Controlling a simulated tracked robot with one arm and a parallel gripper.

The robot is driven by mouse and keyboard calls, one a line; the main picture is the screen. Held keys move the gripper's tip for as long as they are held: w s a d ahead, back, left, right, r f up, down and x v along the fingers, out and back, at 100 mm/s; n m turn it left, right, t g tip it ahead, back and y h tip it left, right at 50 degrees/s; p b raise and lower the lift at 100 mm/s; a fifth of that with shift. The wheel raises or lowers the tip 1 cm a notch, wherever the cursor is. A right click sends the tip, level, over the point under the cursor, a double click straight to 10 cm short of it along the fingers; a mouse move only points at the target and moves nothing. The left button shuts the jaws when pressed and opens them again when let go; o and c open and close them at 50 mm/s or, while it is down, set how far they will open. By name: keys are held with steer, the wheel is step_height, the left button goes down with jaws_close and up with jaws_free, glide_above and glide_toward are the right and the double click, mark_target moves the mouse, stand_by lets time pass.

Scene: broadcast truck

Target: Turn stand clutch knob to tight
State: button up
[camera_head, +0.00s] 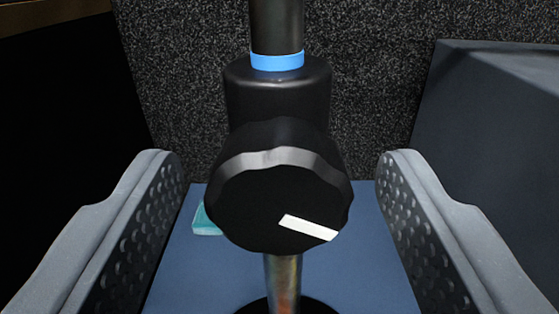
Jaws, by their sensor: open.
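The stand clutch knob (265,195) is a large black fluted knob in the middle of the view, facing me. A white pointer mark (309,228) on its face points to the lower right. The knob sits on a black clutch collar (278,90) on the stand, with a blue ring (277,61) above it and a metal tube (283,283) below. My gripper (278,185) is open, with one grey dimpled finger on each side of the knob. There is a clear gap between each finger and the knob, and neither touches it. No tight or loose label shows.
A blue surface (385,270) lies below, with a teal block (205,221) partly hidden behind the knob. A dark speckled panel (375,90) stands behind. A dark blue-grey box-like form (490,130) is at the right, beyond the right finger. The left side is dark.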

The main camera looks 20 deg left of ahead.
steer(key=c, duration=1)
